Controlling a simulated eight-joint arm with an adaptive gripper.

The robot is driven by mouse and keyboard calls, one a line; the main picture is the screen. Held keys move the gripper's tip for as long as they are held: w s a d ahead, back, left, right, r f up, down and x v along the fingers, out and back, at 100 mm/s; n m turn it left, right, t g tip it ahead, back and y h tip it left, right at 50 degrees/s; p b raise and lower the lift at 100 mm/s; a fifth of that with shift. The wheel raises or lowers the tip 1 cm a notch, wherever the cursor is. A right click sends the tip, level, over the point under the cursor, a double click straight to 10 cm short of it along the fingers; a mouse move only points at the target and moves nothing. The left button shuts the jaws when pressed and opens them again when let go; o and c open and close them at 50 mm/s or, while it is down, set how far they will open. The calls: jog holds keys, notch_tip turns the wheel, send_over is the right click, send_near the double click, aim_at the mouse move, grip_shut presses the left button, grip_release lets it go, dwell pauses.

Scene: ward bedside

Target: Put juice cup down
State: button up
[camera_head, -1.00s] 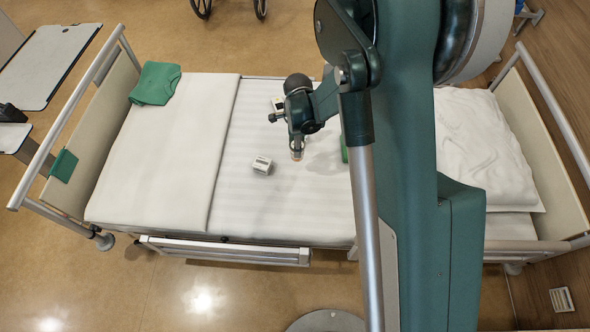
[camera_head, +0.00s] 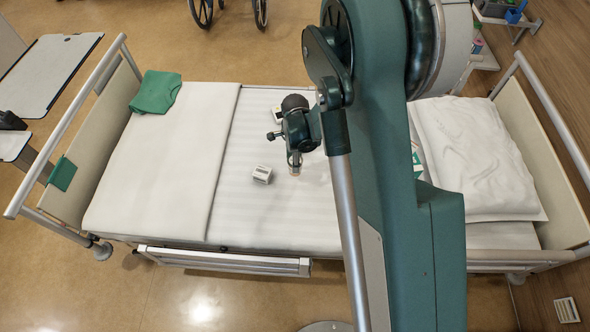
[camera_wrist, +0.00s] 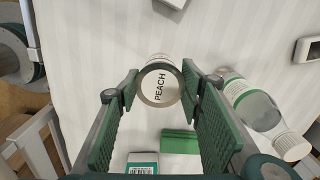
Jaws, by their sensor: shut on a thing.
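The juice cup (camera_wrist: 158,86) is a small round cup with a white lid marked PEACH, seen from above in the wrist view. My gripper (camera_wrist: 161,78) is shut on it, with one green ribbed finger on each side. In the head view my gripper (camera_head: 294,158) points down over the middle of the bed. The cup (camera_head: 295,170) shows small below it, close to the white sheet (camera_head: 240,215). I cannot tell whether its base touches the sheet.
A white box (camera_head: 262,175) stands left of the cup. In the wrist view a bottle with a green label (camera_wrist: 240,92) lies to the right. A green box (camera_wrist: 180,142) and a white-and-green box (camera_wrist: 142,162) lie below the cup. A pillow (camera_head: 475,160) is at the right.

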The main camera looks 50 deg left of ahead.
jog(key=shift+f, duration=0.8)
jog(key=shift+f+b, duration=0.5)
jog(key=shift+f, duration=1.4)
jog(key=shift+f, duration=0.15)
jog(key=o, duration=0.9)
jog(key=shift+o, duration=0.2)
jog(key=shift+r, duration=0.2)
notch_tip(320, 180, up, 12)
jog(key=p, duration=0.2)
jog(key=shift+p, duration=0.35)
